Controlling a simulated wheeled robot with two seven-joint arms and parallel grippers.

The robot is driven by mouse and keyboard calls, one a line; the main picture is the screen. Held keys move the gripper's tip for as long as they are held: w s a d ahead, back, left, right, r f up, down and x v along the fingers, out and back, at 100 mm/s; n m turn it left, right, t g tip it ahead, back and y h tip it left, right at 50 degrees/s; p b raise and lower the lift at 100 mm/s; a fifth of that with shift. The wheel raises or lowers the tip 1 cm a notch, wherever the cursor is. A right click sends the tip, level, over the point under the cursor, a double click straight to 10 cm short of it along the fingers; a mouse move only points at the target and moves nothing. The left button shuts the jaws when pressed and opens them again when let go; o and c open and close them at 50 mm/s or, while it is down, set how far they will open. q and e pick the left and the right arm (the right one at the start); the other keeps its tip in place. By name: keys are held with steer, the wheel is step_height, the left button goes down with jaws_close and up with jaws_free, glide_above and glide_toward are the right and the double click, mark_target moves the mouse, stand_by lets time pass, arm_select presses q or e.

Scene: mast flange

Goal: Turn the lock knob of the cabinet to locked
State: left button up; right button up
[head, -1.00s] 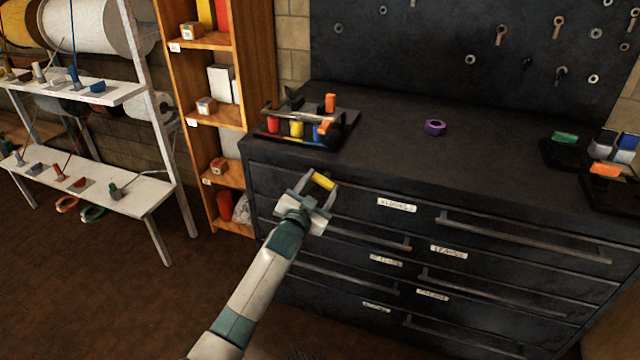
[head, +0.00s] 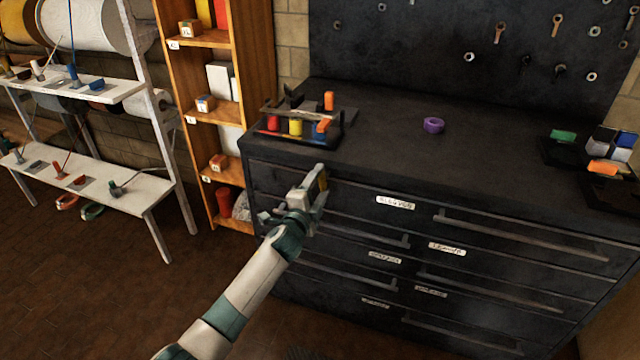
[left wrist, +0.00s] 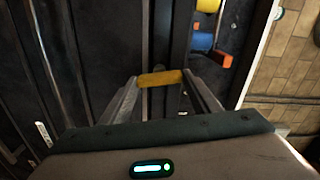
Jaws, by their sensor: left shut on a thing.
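The dark cabinet (head: 380,155) fills the middle and right of the head view, with a flat top and rows of drawers. The yellow lock knob (head: 323,182) is at the upper left of its front, partly covered by my gripper. My left gripper (head: 321,186) is shut on the knob; the left wrist view shows the yellow bar of the knob (left wrist: 160,78) spanning between both fingertips. In the head view the bar stands close to upright. Any lock markings are hidden or too small to read. My right gripper is not in view.
A black tray (head: 345,116) of coloured items stands on the cabinet just above the knob. Long drawer handles (head: 520,235) stick out from the front. A purple ring (head: 433,125) lies on the top. A wooden shelf (head: 222,115) and a white rack (head: 150,200) stand left.

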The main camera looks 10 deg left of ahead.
arm_select(q)
steer(key=shift+f+m, duration=0.1)
steer(key=shift+m, duration=1.1)
steer(key=o, duration=1)
steer(key=shift+o, duration=0.2)
steer(key=shift+s, duration=0.15)
steer(key=v, duration=1.7)
steer(key=shift+a, duration=0.15)
